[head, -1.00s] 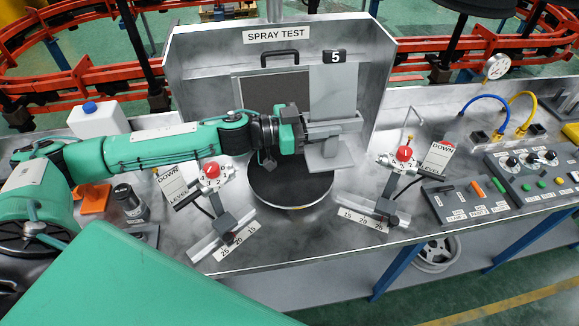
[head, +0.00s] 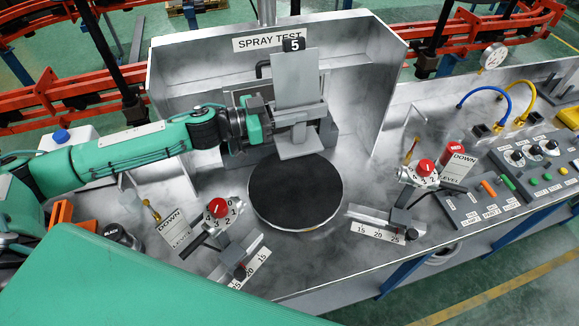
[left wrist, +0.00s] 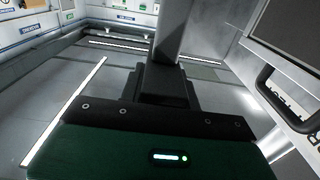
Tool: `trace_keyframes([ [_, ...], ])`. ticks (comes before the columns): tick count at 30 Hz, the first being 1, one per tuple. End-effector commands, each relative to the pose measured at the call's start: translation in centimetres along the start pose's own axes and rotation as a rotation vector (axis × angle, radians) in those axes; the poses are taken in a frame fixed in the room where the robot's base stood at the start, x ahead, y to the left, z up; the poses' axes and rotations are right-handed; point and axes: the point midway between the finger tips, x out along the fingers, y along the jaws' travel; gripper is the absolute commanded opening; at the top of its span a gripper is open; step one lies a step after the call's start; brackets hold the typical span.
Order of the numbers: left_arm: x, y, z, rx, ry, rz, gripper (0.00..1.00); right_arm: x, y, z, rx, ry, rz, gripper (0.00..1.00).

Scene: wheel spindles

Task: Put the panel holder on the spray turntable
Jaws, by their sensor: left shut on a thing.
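The panel holder is a grey upright panel (head: 295,78) with a black tag "5" at its top and a flat foot plate (head: 300,149) below. My left gripper (head: 300,114), coming in from the left, is shut on the panel holder and keeps it upright. The spray turntable (head: 297,195) is a round black disc in front of the booth. The foot plate overlaps the disc's far edge in the head view and looks raised above it. In the left wrist view, a grey upright part (left wrist: 167,38) rises beyond the dark gripper body. My right gripper is not in view.
The booth (head: 375,75) with its "SPRAY TEST" sign (head: 268,38) stands behind the holder. Red-knobbed level units stand left (head: 218,207) and right (head: 425,167) of the turntable. A control panel (head: 535,165) is at the right. The disc's top is clear.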

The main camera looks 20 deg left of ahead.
Motion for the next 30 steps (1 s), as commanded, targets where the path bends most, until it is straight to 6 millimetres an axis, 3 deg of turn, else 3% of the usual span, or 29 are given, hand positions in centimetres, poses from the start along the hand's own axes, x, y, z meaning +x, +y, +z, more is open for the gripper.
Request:
trace_keyframes([
  [8,0.1,0.1,4.9,-0.007,0.001,-0.002,0.01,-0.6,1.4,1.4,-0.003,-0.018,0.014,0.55],
  [18,0.0,0.1,12.2,-0.006,0.000,-0.003,0.01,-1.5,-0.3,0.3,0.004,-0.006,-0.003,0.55],
  [30,0.1,0.0,16.5,-0.003,0.001,-0.003,0.01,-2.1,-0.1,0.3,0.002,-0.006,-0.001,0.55],
])
